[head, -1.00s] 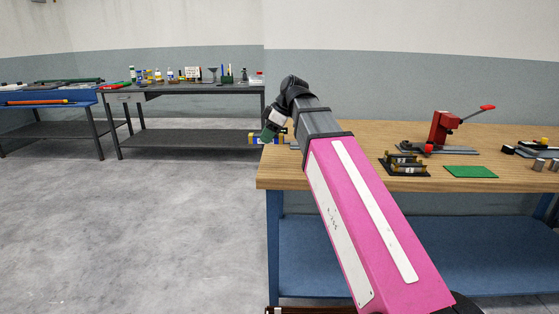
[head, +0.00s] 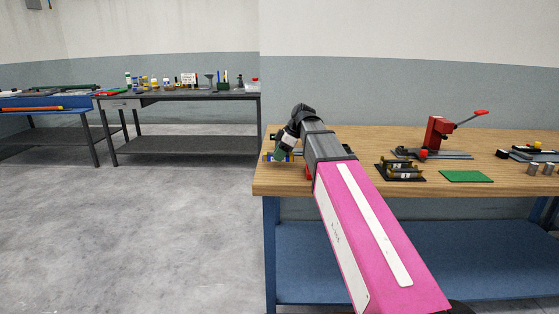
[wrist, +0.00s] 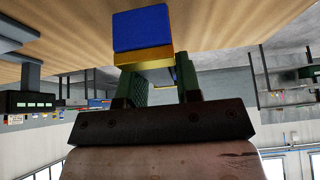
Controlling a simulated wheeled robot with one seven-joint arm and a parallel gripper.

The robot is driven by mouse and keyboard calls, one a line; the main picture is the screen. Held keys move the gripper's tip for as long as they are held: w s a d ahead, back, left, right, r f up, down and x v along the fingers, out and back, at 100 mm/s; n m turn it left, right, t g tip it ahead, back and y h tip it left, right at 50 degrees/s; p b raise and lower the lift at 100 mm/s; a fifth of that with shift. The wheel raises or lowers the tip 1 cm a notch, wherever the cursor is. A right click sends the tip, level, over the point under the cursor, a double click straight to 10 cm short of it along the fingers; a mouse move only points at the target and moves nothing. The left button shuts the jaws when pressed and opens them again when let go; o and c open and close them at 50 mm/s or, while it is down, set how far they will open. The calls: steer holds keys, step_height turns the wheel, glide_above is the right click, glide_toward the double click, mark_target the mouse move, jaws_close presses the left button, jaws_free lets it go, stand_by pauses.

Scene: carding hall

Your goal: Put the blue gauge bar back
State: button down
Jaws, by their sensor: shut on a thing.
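My gripper (head: 281,153) is over the left end of the wooden bench top. Its green fingers (wrist: 157,76) are shut on the blue gauge bar (wrist: 141,28), which shows a blue block end and a brass-coloured band in the wrist view. In the head view the bar (head: 268,157) sticks out on both sides of the fingers, partly hidden by them. I cannot tell whether it touches the bench. A black rack (head: 416,178) on the bench, right of my arm, holds brass-ended bars. Whether it has an empty place is too small to tell.
The wooden bench (head: 335,186) also bears a green mat (head: 466,176), a red lever press (head: 437,132) and small metal cylinders (head: 533,169) at the right. A dark table (head: 180,95) with bottles and tools stands behind at the left. The floor on the left is clear.

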steer(key=shift+f, duration=1.15)
steer(key=c, duration=0.8)
jaws_free()
steer(key=shift+f, duration=0.15)
steer(key=v, duration=1.2)
steer(key=shift+r, duration=0.2)
steer(key=shift+s, duration=0.15)
